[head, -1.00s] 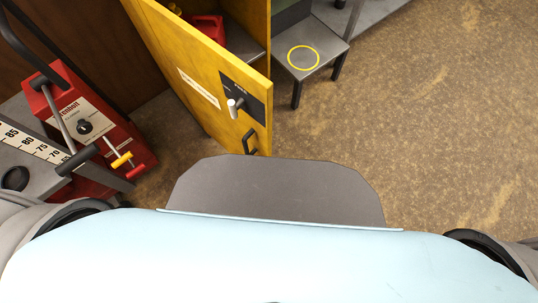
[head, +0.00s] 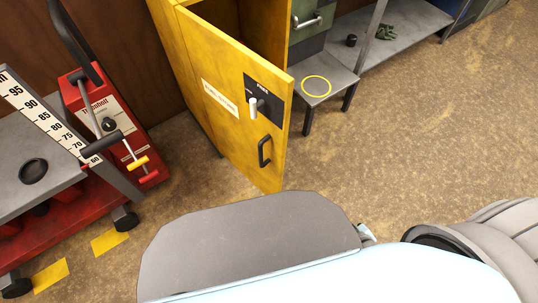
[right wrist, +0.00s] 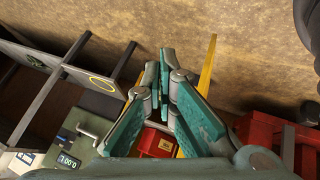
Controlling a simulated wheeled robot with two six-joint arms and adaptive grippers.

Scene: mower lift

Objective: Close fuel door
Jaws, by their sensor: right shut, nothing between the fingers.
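The yellow fuel door (head: 222,98) stands swung open from its yellow cabinet (head: 172,45) in the head view. It has a black pull handle (head: 264,151) and a light lever (head: 253,107) on a dark plate. No gripper shows in the head view. In the right wrist view my right gripper (right wrist: 164,78) is shut and empty. A narrow yellow edge (right wrist: 209,62), which looks like the door, lies beyond its fingers. A red container (right wrist: 156,142) shows below the fingers. I cannot tell how far the gripper is from the door. My left gripper is out of view.
A red machine (head: 105,115) and a grey lift with a number scale (head: 48,118) stand left of the door. Brown floor (head: 420,130) is clear to the right.

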